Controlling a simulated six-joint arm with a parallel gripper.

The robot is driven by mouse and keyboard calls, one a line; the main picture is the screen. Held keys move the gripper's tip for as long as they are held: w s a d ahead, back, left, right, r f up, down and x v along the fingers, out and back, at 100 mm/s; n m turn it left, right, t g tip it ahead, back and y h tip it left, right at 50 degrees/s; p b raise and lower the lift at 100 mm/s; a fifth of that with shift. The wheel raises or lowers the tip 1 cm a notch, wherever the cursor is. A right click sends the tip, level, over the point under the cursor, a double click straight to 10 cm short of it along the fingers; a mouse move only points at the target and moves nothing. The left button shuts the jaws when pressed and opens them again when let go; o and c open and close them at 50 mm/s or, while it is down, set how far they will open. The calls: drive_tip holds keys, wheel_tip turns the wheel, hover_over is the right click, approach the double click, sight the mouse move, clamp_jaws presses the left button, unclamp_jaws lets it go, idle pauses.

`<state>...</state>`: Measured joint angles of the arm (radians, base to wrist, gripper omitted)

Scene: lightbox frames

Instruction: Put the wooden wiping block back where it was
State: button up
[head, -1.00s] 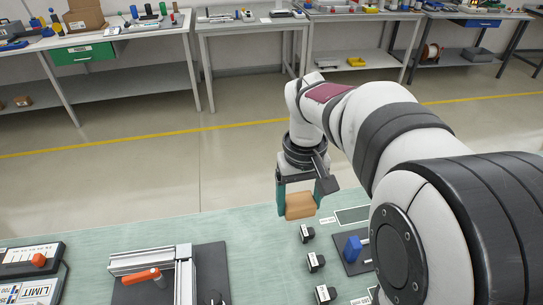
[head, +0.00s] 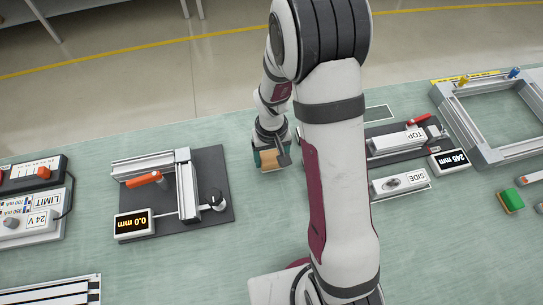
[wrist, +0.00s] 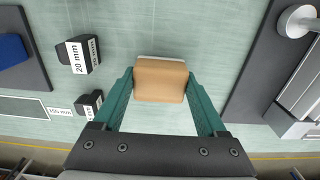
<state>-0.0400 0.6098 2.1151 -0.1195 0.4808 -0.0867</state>
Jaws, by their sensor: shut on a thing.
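The wooden wiping block (head: 270,161) is a tan block between the fingers of my gripper (head: 268,157) in the head view. The wrist view shows the block (wrist: 160,85) held between the two green fingertips of my gripper (wrist: 160,77), which are shut on its sides. A thin pale strip shows along the block's upper edge there; I cannot tell whether it is part of the block or lies on the bench. The block is over the green bench mat (head: 235,255), low by its look; I cannot tell whether it touches. My arm hides the mat right of the gripper.
A dark plate with a rail fixture (head: 185,170) and orange handle stands left of the gripper. In the wrist view, a 20 mm gauge block (wrist: 80,55) and another small dark block (wrist: 88,106) stand left. Bare mat lies around the held block.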

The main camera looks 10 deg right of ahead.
sight(272, 157)
drive_tip(key=shift+f, duration=0.5)
drive_tip(key=o, duration=1.2)
drive_tip(key=shift+f, duration=0.1)
drive_tip(key=shift+o, duration=0.2)
wheel_tip(272, 157, up, 11)
drive_tip(key=shift+r, duration=0.2)
drive_tip(key=s+a+r+m+y, duration=0.1)
drive_tip(key=s+r, duration=0.3)
drive_tip(key=s, duration=0.6)
drive_tip(key=s+a+r+m, duration=0.1)
drive_tip(key=s+r+m, duration=0.3)
drive_tip(key=s, duration=0.7)
drive_tip(key=shift+r+m+y, duration=0.3)
drive_tip(key=shift+r+y, duration=0.1)
drive_tip(key=shift+r, duration=0.4)
